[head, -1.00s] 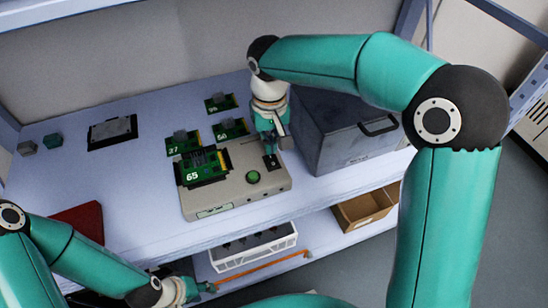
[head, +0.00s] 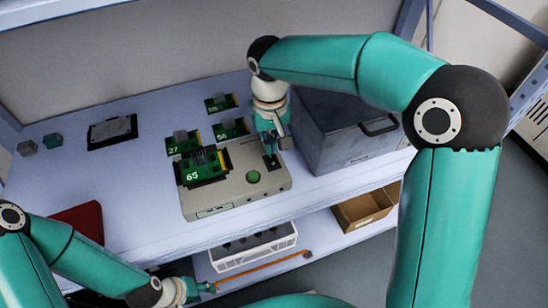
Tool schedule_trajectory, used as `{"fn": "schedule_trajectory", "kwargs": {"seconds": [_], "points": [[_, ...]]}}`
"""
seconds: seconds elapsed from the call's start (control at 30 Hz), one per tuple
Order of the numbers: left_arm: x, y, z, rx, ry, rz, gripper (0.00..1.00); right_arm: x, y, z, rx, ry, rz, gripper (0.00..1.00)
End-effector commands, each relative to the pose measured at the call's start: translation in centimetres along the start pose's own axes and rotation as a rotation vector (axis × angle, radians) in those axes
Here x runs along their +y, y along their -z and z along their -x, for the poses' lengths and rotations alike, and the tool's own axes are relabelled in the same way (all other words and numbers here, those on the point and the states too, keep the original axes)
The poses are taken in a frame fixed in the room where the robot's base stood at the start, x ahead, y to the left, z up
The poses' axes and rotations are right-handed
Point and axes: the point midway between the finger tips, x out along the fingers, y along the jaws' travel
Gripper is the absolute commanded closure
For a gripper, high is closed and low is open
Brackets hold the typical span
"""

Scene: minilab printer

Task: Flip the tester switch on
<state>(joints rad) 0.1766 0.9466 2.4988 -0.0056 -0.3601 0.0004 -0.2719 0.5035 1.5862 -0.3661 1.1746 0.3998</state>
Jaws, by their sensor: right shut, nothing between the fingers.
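The tester (head: 235,200) is a beige box on the shelf top, with a green circuit board marked 65 (head: 203,168) on its left part. A round green lamp or button (head: 253,177) sits on its top. The switch (head: 271,163) is on a small dark plate at the tester's back right; its lever position is too small to tell. My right gripper (head: 274,147) is shut and empty, pointing down right at the switch; I cannot tell whether it touches. My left gripper (head: 200,289) is low at the bottom, in front of the shelf, its fingers unclear.
A grey bin (head: 345,135) stands close right of my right gripper. Several green boards lie behind the tester. A dark tray (head: 112,131) and a red item (head: 78,221) lie left. A white crate (head: 252,252) and a cardboard box (head: 362,209) are on the lower shelf.

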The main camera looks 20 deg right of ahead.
Motion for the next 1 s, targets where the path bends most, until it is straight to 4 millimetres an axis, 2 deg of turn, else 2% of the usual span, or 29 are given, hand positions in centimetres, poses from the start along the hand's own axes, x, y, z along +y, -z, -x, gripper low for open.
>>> {"fn": "schedule_trajectory", "kwargs": {"seconds": [1.0], "points": [[-0.4, 0.0, -1.1, 0.0, 0.0, 0.0, 0.6, 0.1, 0.0, -1.6, 0.0, 0.0, -0.002, 1.0]]}}
